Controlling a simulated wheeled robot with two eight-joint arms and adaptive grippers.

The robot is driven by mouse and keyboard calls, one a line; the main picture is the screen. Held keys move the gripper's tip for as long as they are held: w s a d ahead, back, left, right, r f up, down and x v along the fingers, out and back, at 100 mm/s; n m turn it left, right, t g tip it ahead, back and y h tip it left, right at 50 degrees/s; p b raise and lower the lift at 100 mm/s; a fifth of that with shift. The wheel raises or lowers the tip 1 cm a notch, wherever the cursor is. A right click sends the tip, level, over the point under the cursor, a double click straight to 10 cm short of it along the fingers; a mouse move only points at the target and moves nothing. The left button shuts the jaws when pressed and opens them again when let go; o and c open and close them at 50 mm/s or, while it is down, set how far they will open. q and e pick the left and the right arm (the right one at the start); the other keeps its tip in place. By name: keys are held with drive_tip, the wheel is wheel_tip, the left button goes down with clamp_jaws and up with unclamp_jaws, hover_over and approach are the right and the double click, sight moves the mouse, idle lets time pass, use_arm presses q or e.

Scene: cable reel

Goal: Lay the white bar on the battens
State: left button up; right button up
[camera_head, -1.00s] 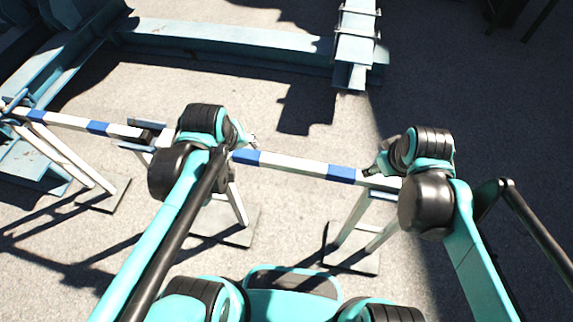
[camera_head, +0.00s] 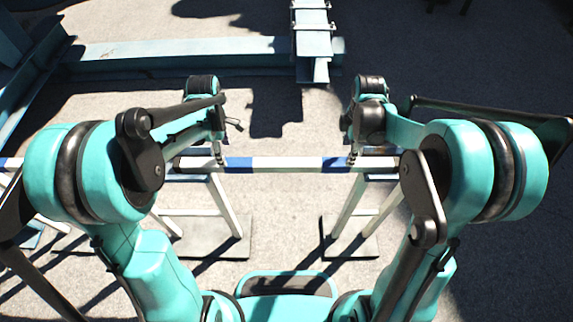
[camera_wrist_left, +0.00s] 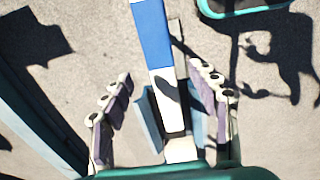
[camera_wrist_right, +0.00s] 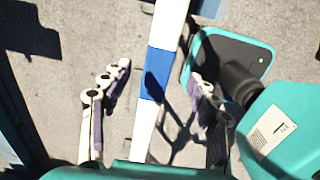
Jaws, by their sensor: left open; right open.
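A white bar with blue bands (camera_head: 285,163) runs level from left to right in the head view, its ends partly hidden by my arms. It lies over two stands with slanted legs, the left stand (camera_head: 226,208) and the right stand (camera_head: 352,208). My left gripper (camera_head: 220,160) is open, with the bar (camera_wrist_left: 153,40) between its spread fingers in the left wrist view. My right gripper (camera_head: 351,156) is open, with the bar (camera_wrist_right: 147,125) between its fingers in the right wrist view. I cannot clearly tell whether the fingers touch it, nor pick out the battens.
A blue steel beam (camera_head: 180,52) lies across the ground behind the bar. A pale blue beam piece (camera_head: 313,40) stands out at its right end. Open ground lies beyond at right.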

sight(344, 162)
use_arm(q)
drive_tip(key=shift+f, duration=3.9)
use_arm(e)
drive_tip(key=shift+f, duration=3.9)
use_arm(q)
clamp_jaws()
use_arm(e)
clamp_jaws()
